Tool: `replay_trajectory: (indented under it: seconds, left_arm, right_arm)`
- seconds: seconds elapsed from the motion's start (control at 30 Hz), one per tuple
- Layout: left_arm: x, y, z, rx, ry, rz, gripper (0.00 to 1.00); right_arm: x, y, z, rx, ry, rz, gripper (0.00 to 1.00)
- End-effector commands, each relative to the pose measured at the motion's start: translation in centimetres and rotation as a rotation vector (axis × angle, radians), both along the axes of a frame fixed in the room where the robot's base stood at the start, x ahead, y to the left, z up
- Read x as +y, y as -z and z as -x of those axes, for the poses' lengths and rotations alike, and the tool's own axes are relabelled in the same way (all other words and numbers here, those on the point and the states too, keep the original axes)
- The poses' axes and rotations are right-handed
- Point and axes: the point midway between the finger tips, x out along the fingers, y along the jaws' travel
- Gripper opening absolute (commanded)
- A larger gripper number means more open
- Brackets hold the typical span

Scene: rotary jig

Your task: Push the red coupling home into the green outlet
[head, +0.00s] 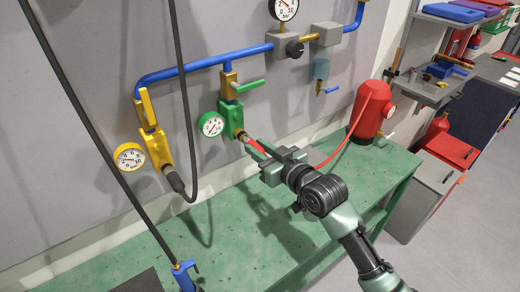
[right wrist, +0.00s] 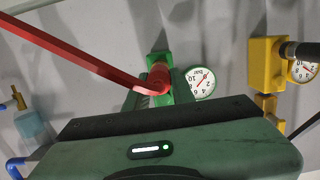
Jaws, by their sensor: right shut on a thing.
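The green outlet (head: 231,117) sits on the wall pipe, with a brass end (head: 240,134) pointing down and right. It also shows in the right wrist view (right wrist: 182,92). The red coupling (head: 254,146) is in line with that end and close to it. I cannot tell whether they touch or how deep the coupling sits. In the right wrist view the red coupling (right wrist: 158,79) overlaps the outlet. My right gripper (head: 262,154) is shut on the red coupling, its fingers partly hiding it. My left gripper is not in view.
A red hose (head: 335,150) runs from the coupling to a red tank (head: 372,108) on the right. A yellow outlet (head: 156,146) with a black hose plugged in is to the left. A blue tool (head: 184,277) is at the front edge. The green bench (head: 330,205) is mostly clear.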

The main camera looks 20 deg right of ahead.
Motion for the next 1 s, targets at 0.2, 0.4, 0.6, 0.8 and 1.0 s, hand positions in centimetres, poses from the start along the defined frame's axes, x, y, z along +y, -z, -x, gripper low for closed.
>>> replay_trajectory:
  seconds: [0.2, 0.4, 0.6, 0.8, 1.0]
  left_arm:
    - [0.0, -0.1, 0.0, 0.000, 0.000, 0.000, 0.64]
    - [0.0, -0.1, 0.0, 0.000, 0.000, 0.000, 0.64]
    - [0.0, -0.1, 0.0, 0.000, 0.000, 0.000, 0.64]
    - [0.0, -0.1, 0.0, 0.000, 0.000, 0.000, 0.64]
    - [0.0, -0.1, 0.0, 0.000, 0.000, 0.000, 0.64]
  right_arm:
    - [0.2, -0.1, -0.6, -0.002, 0.000, -0.001, 0.00]
    - [0.3, -0.1, -1.0, -0.002, 0.001, -0.001, 0.00]
    - [0.4, -0.1, -1.2, -0.003, 0.001, -0.001, 0.00]
    - [0.4, -0.2, -1.2, -0.005, 0.001, -0.001, 0.00]
    - [0.4, -0.2, -1.2, -0.003, 0.001, -0.001, 0.49]
